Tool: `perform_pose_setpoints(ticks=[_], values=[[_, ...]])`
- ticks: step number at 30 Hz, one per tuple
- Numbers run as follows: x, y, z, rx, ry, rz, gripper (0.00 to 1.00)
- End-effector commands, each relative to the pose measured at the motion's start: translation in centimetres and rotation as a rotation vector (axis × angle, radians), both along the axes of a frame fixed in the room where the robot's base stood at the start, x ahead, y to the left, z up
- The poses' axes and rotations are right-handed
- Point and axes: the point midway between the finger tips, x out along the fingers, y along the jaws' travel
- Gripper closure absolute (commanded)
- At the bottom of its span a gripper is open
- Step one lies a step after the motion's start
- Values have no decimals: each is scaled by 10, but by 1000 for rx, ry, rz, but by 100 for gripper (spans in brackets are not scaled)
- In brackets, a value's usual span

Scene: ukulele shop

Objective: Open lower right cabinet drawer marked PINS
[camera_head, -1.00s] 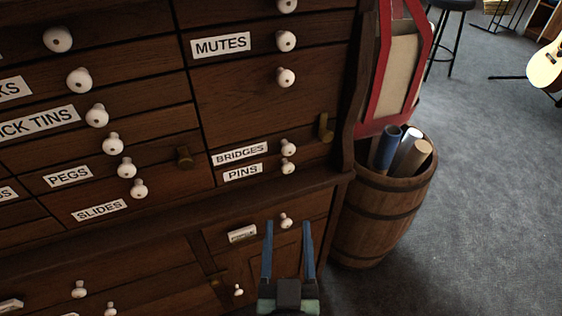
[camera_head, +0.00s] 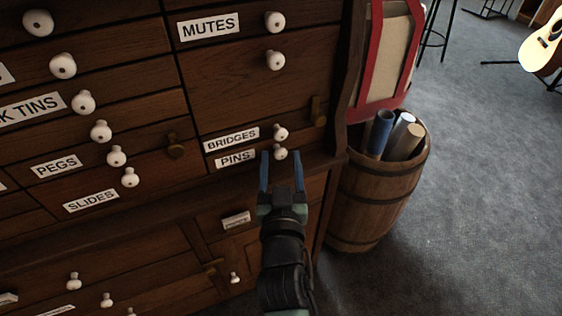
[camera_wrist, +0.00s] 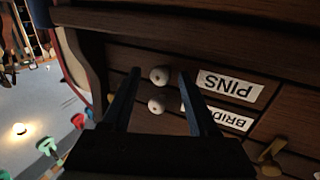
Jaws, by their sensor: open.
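The PINS drawer is a thin dark wood drawer with a white PINS label (camera_head: 235,157) and a round white knob (camera_head: 280,153), low on the right of the cabinet in the head view. It looks closed. My gripper (camera_head: 281,168) is open, its two blue fingers pointing at the PINS knob, which shows between the fingertips. In the wrist view, turned upside down, the PINS label (camera_wrist: 230,86) and the PINS knob (camera_wrist: 159,75) show, with the BRIDGES knob (camera_wrist: 156,106) beside it. Both knobs appear between the fingers. I cannot tell whether the fingers touch the knob.
The BRIDGES drawer label (camera_head: 231,139) and its knob (camera_head: 281,133) sit directly above. A cabinet ledge (camera_head: 190,192) runs just below. A wooden barrel (camera_head: 372,205) with rolled tubes stands to the right, under a red-framed stand (camera_head: 376,75). Open grey floor (camera_head: 470,190) lies further right.

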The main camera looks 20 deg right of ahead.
Motion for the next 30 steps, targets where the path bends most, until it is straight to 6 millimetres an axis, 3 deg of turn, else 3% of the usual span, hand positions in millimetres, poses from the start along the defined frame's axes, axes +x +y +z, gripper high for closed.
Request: perform_pose_setpoints(ticks=[7,15,18,30], values=[[0,0,0,-1,1,0,40],[0,0,0,-1,1,-1,87],[0,0,0,-1,1,-1,100],[0,-1,0,-1,1,-2,100]])
